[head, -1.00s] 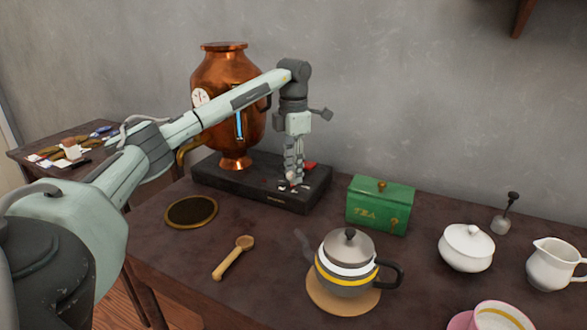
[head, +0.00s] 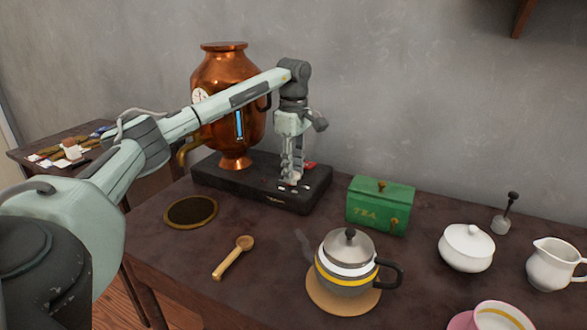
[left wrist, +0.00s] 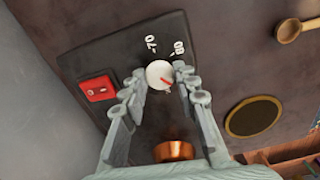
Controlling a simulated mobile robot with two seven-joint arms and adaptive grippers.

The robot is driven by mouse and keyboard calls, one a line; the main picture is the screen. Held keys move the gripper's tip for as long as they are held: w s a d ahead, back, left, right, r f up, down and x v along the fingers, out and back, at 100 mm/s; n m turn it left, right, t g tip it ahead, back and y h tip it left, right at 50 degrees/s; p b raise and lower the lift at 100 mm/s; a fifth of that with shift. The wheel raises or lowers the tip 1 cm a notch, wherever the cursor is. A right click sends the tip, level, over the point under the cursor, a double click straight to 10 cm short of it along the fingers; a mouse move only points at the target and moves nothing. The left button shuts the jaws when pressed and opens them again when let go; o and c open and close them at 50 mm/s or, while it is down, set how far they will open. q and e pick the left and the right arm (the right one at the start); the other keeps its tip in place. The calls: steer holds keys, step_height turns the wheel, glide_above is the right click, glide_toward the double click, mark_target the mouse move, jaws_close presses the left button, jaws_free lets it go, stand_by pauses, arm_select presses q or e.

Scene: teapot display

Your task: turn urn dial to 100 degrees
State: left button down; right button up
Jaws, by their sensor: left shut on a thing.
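The copper urn (head: 227,100) stands on a black base (head: 262,190) at the back left of the table. The white dial (left wrist: 160,75) with a red pointer line is on this base, beside the printed marks 70 and 80. The red line slants between the fingers; its exact reading is unclear. My left gripper (head: 291,181) points down over the base, and in the left wrist view (left wrist: 161,88) its fingers are closed on the two sides of the dial. In the head view the gripper hides most of the dial. My right gripper is in neither view.
A red switch (left wrist: 98,89) sits near the dial. A green tea box (head: 380,206) stands right of the base. The teapot (head: 346,258), wooden scoop (head: 232,258) and round dark mat (head: 191,211) are in front. White sugar bowl (head: 466,248) and jug (head: 555,265) are at right.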

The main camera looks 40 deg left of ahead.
mark_target(294, 174)
arm_select(q)
steer(key=m, duration=0.4)
steer(key=shift+m, duration=1.8)
steer(key=c, duration=1.2)
jaws_free()
steer(key=shift+o, duration=0.2)
step_height(294, 174, up, 12)
